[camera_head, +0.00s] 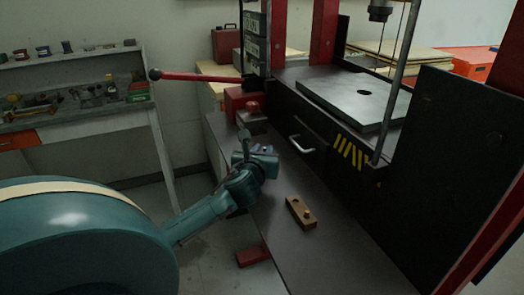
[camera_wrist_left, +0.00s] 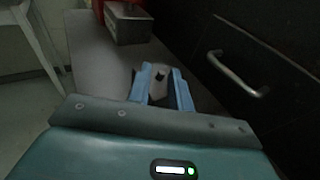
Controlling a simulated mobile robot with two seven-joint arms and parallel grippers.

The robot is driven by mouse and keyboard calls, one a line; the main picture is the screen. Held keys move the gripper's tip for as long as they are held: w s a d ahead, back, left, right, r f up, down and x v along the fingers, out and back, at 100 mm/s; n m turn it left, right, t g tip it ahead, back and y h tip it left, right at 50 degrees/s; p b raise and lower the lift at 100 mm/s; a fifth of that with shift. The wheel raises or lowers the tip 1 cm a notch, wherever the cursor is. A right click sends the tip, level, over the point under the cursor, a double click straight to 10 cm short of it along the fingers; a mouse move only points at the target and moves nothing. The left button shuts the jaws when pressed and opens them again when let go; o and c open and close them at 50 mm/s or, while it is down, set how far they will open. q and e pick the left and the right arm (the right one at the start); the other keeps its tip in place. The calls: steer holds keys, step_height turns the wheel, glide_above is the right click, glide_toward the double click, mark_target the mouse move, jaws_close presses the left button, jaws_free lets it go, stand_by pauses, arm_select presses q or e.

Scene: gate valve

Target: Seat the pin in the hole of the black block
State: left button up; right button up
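My left gripper (camera_head: 258,149), with blue fingers, is over the dark bench (camera_head: 310,260). In the left wrist view its fingers (camera_wrist_left: 161,85) stand apart, with a small pale grey piece with a dark spot between them; I cannot tell whether it is gripped. A dark block (camera_head: 252,120), the likely black block, sits beyond the gripper by a red part; it also shows in the left wrist view (camera_wrist_left: 129,24). Its hole cannot be made out. No pin is clearly identifiable. My right gripper is out of view.
A red lever (camera_head: 200,77) reaches left above the bench. A drawer handle (camera_head: 301,144) juts from the dark press front, close right of the gripper. A red object (camera_head: 252,256) lies low by the bench's left edge.

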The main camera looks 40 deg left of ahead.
arm_select(q)
steer(key=shift+s+d+f+g, duration=0.15)
steer(key=shift+f+g, duration=0.15)
steer(key=shift+f, duration=0.6)
steer(key=shift+s+d+r, duration=0.1)
steer(key=shift+r, duration=0.45)
steer(key=v, duration=1)
steer(key=shift+s+r, duration=0.3)
steer(key=shift+s, duration=0.05)
steer(key=shift+s+d+r, duration=0.15)
steer(key=shift+s, duration=0.15)
